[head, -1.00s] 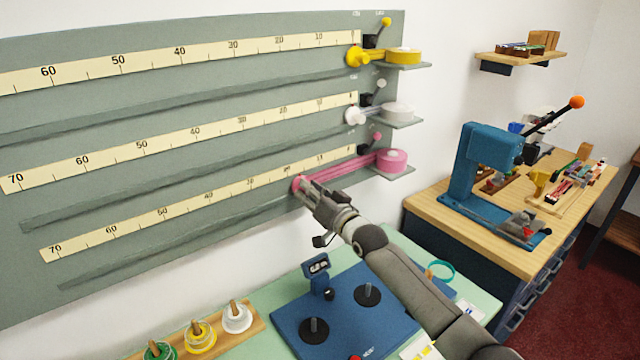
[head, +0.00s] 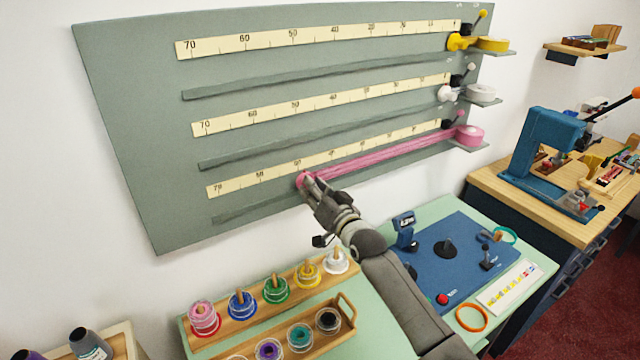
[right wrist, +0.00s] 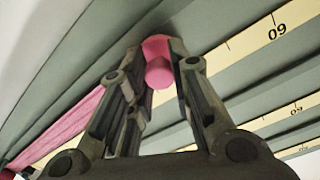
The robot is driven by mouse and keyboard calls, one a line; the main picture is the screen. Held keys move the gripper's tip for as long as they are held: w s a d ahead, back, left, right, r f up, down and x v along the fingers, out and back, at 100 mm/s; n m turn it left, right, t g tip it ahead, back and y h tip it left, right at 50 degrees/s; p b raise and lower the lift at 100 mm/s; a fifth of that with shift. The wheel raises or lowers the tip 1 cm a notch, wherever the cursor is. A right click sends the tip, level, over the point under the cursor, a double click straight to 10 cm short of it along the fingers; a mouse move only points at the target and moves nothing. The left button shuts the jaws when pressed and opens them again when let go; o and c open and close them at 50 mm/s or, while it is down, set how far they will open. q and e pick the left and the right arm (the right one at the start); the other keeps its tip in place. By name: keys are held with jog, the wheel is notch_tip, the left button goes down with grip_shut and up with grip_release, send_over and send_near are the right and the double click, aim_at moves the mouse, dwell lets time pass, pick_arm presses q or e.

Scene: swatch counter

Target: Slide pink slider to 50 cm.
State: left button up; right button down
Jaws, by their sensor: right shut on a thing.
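The pink slider (head: 303,181) sits on the lowest rail (head: 245,212), just under the 50 mark of the bottom scale (head: 280,168). A pink ribbon (head: 390,158) runs from it back to the pink spool (head: 469,135) at the board's right end. My right gripper (head: 314,193) is shut on the slider. In the right wrist view, the slider's pink knob (right wrist: 160,72) is between the two fingers, and an upside-down 60 shows to the right. The fingers partly cover the slider's lower side. My left gripper is not in view.
Yellow (head: 458,42) and white (head: 445,93) sliders stand at the right ends of the upper rails. Below the board are a rack of several colored spools (head: 277,290) and a blue mat (head: 440,265). The bottom rail is clear to the left.

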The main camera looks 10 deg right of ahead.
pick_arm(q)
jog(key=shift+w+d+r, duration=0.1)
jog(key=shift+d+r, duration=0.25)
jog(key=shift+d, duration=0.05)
pick_arm(e)
jog(key=shift+s+a+f, duration=0.1)
jog(key=shift+s+a, duration=0.15)
jog(key=shift+a, duration=0.35)
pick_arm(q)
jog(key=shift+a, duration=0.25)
pick_arm(e)
jog(key=c, duration=1.3)
grip_release()
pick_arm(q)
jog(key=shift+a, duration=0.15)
pick_arm(e)
jog(key=shift+o, duration=0.2)
jog(key=v, duration=1.2)
